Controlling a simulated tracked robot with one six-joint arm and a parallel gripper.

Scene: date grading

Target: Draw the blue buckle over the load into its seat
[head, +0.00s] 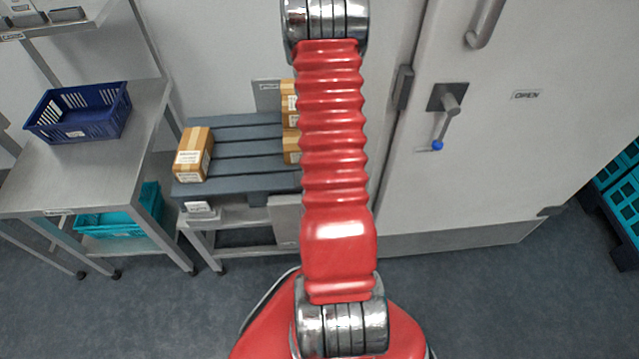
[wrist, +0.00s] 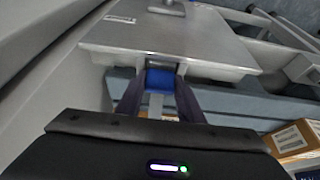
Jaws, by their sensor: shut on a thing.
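The blue buckle (wrist: 159,79) is between the fingertips of my gripper (wrist: 158,92) in the wrist view. The dark fingers are closed on its two sides. A pale strip, perhaps its strap, shows below it between the fingers. Just beyond the buckle is the edge of a grey metal panel (wrist: 175,38); I cannot tell whether they touch. The seat is not clearly seen. In the head view my red arm hides the gripper and buckle. The load is cardboard cartons (head: 193,154) on a slate slatted pallet (head: 240,149); those on the right are partly behind my arm.
A steel table (head: 60,180) with a dark blue crate (head: 80,112) stands left, a teal crate (head: 120,215) beneath it. A white door (head: 520,140) with a blue-tipped handle (head: 444,110) is at right. A carton (wrist: 292,138) lies right of my gripper in the wrist view.

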